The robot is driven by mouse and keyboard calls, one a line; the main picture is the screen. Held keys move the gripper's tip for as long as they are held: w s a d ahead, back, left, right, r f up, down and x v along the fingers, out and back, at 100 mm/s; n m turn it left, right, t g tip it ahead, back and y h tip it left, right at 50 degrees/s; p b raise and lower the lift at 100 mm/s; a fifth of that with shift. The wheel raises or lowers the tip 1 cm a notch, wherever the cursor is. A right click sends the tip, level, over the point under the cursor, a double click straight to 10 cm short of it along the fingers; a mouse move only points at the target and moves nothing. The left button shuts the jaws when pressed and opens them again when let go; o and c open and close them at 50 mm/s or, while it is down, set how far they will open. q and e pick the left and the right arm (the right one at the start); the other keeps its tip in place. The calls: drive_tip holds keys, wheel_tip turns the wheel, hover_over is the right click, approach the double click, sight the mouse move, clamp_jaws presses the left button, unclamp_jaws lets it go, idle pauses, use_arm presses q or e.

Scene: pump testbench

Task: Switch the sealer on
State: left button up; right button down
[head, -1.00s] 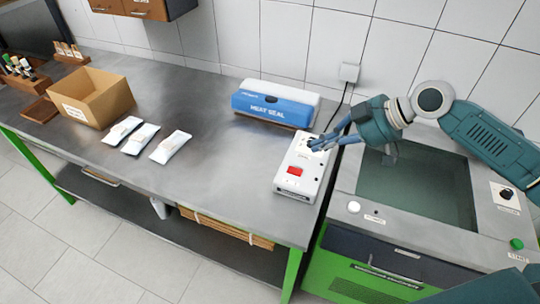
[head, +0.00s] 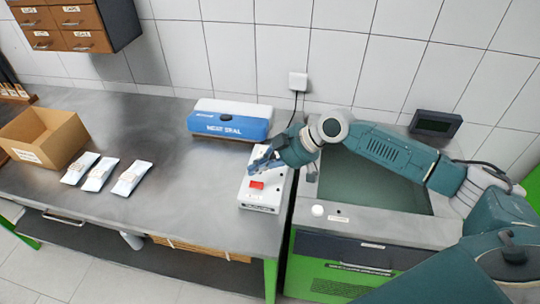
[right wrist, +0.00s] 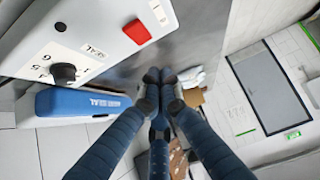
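The blue and white heat sealer (head: 228,124) stands at the back of the steel bench. In front of it lies its white control box (head: 262,206) with a red switch (head: 257,185). The right wrist view shows the red switch (right wrist: 137,32) and a black knob (right wrist: 65,72) with markings around it. My right gripper (head: 256,165) is over the back part of the box, behind the red switch. Its fingertips (right wrist: 162,85) come together with nothing visible between them. It hides part of the box in the head view. My left gripper is not in view.
A steel-topped machine (head: 385,225) with a sunken basin stands right of the bench. Three white pouches (head: 97,174) and an open cardboard box (head: 42,150) are on the left. The bench between pouches and control box is clear. A wall socket (head: 298,82) is behind.

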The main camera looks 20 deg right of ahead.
sight(257, 185)
wheel_tip(257, 185, down, 3)
drive_tip(key=shift+a+f+p, duration=0.1)
drive_tip(key=shift+f+p, duration=0.1)
drive_tip(key=shift+p, duration=0.35)
drive_tip(key=shift+f, duration=0.35)
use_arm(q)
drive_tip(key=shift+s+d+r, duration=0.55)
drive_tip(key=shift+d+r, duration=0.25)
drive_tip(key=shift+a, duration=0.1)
use_arm(e)
drive_tip(key=shift+f, duration=0.15)
drive_tip(key=shift+w+a+f+b, duration=0.2)
drive_tip(key=shift+f+b, duration=0.35)
drive_tip(key=shift+b, duration=0.4)
drive_tip(key=shift+r+p, duration=0.3)
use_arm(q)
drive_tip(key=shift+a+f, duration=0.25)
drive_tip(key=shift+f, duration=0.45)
